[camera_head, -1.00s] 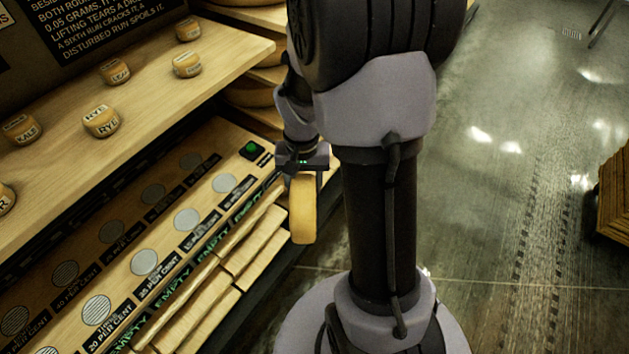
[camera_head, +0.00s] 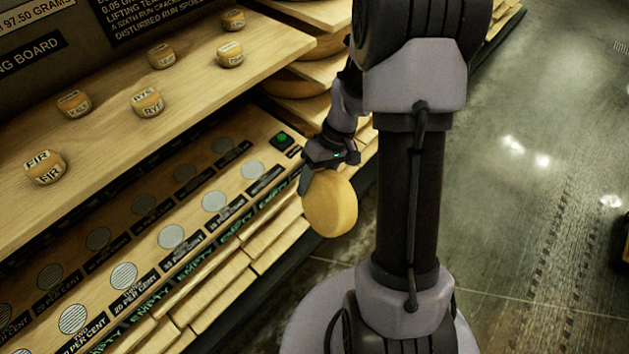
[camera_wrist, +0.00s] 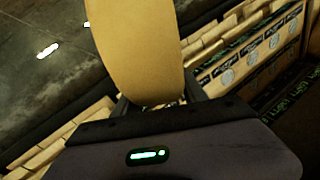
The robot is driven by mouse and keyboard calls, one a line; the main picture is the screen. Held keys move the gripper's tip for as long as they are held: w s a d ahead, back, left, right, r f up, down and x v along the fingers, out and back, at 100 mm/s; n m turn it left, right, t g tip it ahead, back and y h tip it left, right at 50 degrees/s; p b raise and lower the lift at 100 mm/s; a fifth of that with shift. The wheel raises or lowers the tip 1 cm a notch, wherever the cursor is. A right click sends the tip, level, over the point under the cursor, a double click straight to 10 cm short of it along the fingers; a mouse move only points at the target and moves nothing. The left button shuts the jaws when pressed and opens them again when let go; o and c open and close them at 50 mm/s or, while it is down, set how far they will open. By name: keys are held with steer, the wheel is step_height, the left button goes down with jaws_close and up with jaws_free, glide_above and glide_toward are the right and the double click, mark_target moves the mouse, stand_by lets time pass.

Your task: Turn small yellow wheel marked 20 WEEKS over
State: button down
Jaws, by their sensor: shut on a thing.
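A yellow cheese wheel (camera_head: 331,207) hangs from my gripper (camera_head: 318,178), in front of the shelf edge and clear of the boards. Its round face is turned partly toward the head camera, and no marking can be read on it. In the wrist view the wheel (camera_wrist: 143,50) stands edge-on beyond the gripper (camera_wrist: 150,103), which is shut on its rim. The gripped part is mostly hidden by the gripper body.
An upper board (camera_head: 110,130) carries several small labelled wheels, among them FIR (camera_head: 45,167) and RYE (camera_head: 147,102). The lower board has grey discs (camera_head: 171,236), labels and a green button (camera_head: 282,137). More large wheels sit on the racks behind.

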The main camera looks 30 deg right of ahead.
steer(key=y, duration=0.4)
steer(key=shift+d+f+p, duration=0.1)
steer(key=shift+d+p, duration=0.2)
steer(key=shift+p, duration=0.1)
steer(key=y, duration=0.3)
steer(key=shift+f+y, duration=0.2)
steer(key=shift+y, duration=0.2)
steer(key=y, duration=0.1)
steer(key=y+b, duration=0.1)
steer(key=y, duration=0.2)
steer(key=shift+f, duration=0.25)
steer(key=shift+r+y+b, duration=0.2)
steer(key=shift+y+b, duration=0.15)
steer(key=shift+y, duration=0.65)
steer(key=shift+w, duration=0.1)
steer(key=w+a+f+m+t+h+b, duration=0.1)
steer(key=w+a+m+t+h+b, duration=0.2)
steer(key=w+a+m+t+b, duration=0.4)
steer(key=a+t, duration=0.3)
steer(key=shift+w+a+f+m+t, duration=0.2)
steer(key=shift+w+m+t, duration=0.1)
steer(key=shift+t, duration=0.1)
